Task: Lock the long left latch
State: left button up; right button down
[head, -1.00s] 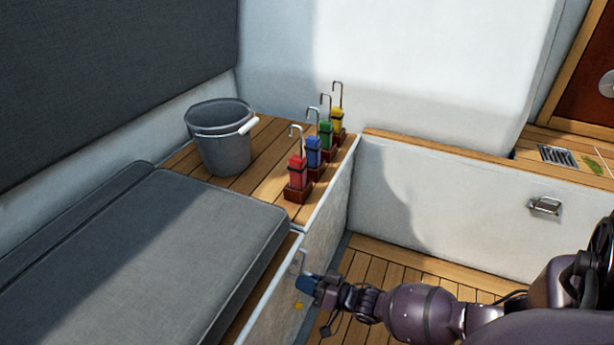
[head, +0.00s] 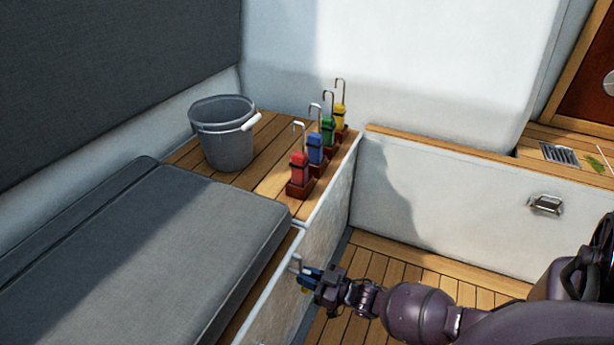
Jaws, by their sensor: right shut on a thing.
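A small light metal latch (head: 296,264) sits high on the white side wall of the left bench, just below its wooden edge. My right gripper (head: 307,277) is at this latch, coming in from the right, and is shut on it. Blue and a little yellow show at the fingertips, which partly hide the latch. Whether its arm is fastened cannot be made out at this size. A second metal latch (head: 546,205) is on the white wall at the right, untouched. My left gripper is out of view.
A grey bucket (head: 222,138) and a row of red (head: 299,167), blue (head: 316,149), green (head: 328,130) and yellow (head: 340,115) hooked pieces stand on the wooden bench top. A grey cushion (head: 170,235) lies nearer. The slatted floor (head: 400,265) between the walls is clear.

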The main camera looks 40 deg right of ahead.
dwell(0.3)
jog(key=c, duration=1.2)
grip_release()
jog(key=shift+o, duration=0.2)
pick_arm(q)
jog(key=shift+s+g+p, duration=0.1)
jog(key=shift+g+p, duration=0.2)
jog(key=shift+p, duration=0.5)
pick_arm(e)
jog(key=v, duration=1.1)
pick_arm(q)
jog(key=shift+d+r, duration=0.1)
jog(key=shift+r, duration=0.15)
